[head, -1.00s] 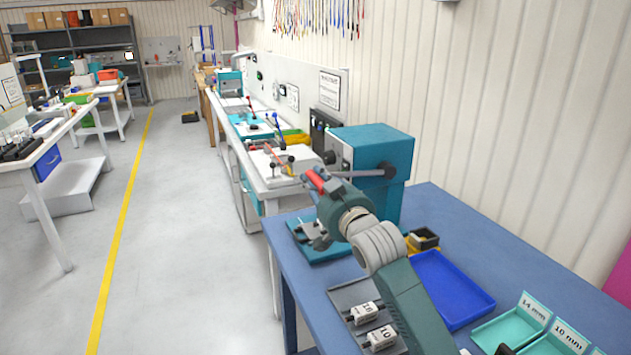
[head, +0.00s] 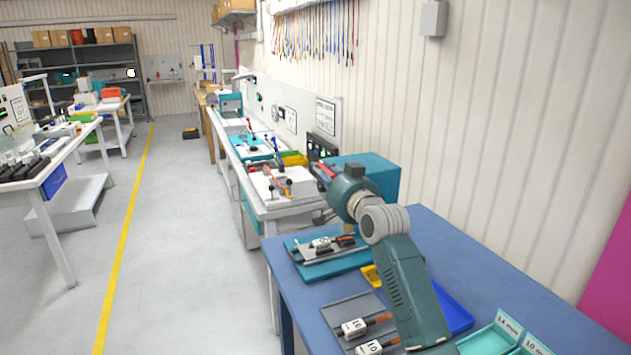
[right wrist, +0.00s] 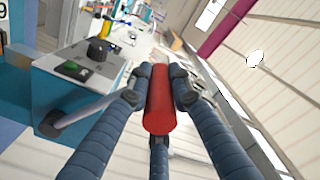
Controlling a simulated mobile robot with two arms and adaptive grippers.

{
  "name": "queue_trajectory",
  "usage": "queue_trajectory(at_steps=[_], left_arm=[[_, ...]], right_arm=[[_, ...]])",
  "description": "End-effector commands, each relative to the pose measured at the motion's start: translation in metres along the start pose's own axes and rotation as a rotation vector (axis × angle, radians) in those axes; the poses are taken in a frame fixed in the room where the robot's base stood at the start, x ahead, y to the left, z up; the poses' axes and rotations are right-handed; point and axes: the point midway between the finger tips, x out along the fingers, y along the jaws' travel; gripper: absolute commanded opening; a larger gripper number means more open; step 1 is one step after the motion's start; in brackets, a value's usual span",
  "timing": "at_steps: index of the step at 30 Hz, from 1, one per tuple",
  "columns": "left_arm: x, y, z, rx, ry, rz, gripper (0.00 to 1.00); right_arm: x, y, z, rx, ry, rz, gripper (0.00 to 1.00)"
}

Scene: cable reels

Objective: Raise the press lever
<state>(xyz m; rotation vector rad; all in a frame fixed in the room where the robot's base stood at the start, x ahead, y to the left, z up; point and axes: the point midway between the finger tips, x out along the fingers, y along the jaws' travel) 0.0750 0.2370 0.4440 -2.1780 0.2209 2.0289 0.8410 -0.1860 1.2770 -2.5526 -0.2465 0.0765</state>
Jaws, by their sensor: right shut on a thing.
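The press is a teal box (head: 378,176) on the blue bench, partly hidden behind my right arm. A grey lever rod (right wrist: 92,109) runs from the handle to a dark hub on the press side. In the head view my right gripper (head: 326,172) is beside the press, level with its upper part; the handle shows only as a red bit there. My left gripper is not in view.
On the blue bench (head: 500,270), a grey tray (head: 345,308) holds labelled parts, beside a blue tray (head: 452,308) and teal labelled bins (head: 490,340). A white bench (head: 285,205) with fixtures stands beyond.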

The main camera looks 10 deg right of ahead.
Motion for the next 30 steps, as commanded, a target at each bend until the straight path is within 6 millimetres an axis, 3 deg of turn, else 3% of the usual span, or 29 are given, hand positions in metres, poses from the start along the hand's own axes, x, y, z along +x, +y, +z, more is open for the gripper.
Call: queue_trajectory(at_steps=[1,3,12,21,30], left_arm=[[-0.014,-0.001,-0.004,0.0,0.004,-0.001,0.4],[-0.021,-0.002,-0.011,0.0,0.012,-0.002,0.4],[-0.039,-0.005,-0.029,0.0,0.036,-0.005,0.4],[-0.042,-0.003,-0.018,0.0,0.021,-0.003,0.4],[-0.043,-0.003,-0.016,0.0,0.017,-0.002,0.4]], right_arm=[[0.0,-0.005,-0.019,0.043,0.004,-0.002,0.0],[0.0,-0.003,-0.032,0.105,0.005,-0.002,0.0],[-0.001,0.012,-0.076,0.321,0.006,-0.001,0.0],[-0.001,0.023,-0.098,0.326,0.007,-0.001,0.0],[-0.001,0.026,-0.104,0.323,0.008,-0.003,0.0]])
